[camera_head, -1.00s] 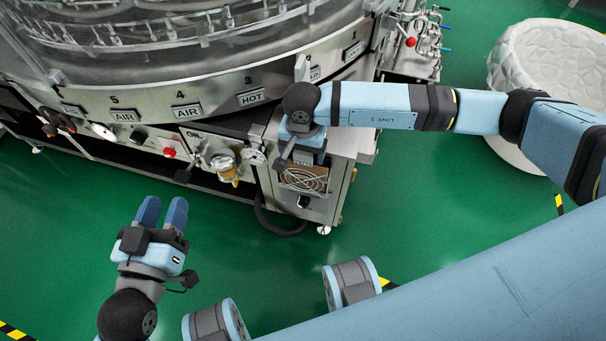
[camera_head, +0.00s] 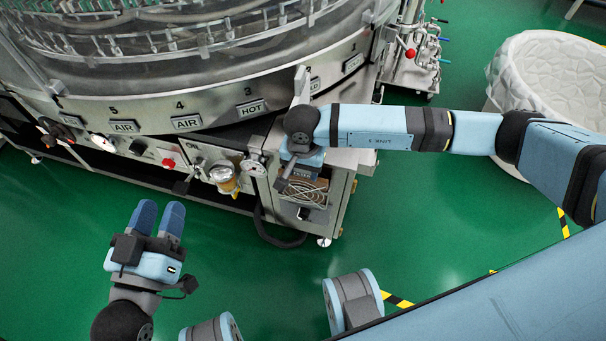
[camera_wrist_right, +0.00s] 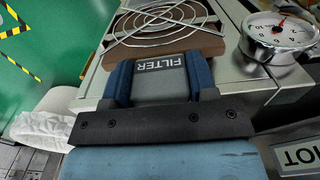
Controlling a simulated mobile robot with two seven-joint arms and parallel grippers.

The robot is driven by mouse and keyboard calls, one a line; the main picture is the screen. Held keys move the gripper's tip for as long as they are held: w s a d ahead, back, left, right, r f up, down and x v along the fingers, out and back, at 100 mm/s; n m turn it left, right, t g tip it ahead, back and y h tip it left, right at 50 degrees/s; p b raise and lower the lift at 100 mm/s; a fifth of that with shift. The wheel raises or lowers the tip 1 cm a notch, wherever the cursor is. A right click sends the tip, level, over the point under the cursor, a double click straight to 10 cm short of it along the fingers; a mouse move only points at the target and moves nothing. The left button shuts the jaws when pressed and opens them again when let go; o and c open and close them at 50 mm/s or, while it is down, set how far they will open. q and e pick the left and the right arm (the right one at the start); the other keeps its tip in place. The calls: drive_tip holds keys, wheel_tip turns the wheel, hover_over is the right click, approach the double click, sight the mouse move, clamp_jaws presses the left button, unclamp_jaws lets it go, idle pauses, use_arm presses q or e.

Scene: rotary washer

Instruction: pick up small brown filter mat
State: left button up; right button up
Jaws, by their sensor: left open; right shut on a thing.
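The small brown filter mat (camera_wrist_right: 168,48) shows in the right wrist view as a brown slab by a round wire fan grille. A grey block labelled FILTER (camera_wrist_right: 160,72) adjoins its near edge; I cannot tell whether they are one piece. My right gripper (camera_wrist_right: 160,82) is shut on this grey block, one blue finger on each side. In the head view the brown mat (camera_head: 318,187) is at the front of the steel cabinet, partly behind the grille, with my right gripper (camera_head: 298,165) just above it. My left gripper (camera_head: 159,214) is open and empty over the green floor.
The steel cabinet (camera_head: 340,185) stands beside the large round washer (camera_head: 215,95). A pressure gauge (camera_wrist_right: 280,35) is close to my right gripper. A white textured tub (camera_head: 540,70) stands at the upper right. Green floor (camera_head: 420,240) is clear in front.

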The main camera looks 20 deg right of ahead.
drive_tip(key=shift+r, duration=0.35)
use_arm(q)
drive_tip(key=s+a+f+g+y+p, duration=0.1)
drive_tip(key=a+f+g+y+p, duration=0.25)
drive_tip(key=f, duration=0.45)
drive_tip(key=shift+h, duration=0.35)
drive_tip(key=shift+s+d+r+p, duration=0.15)
drive_tip(key=shift+r+p, duration=2.35)
drive_tip(key=shift+p, duration=0.1)
use_arm(e)
wheel_tip(320, 180, up, 32)
drive_tip(key=shift+f, duration=0.15)
use_arm(q)
drive_tip(key=shift+s, duration=0.15)
use_arm(e)
drive_tip(key=shift+s, duration=0.1)
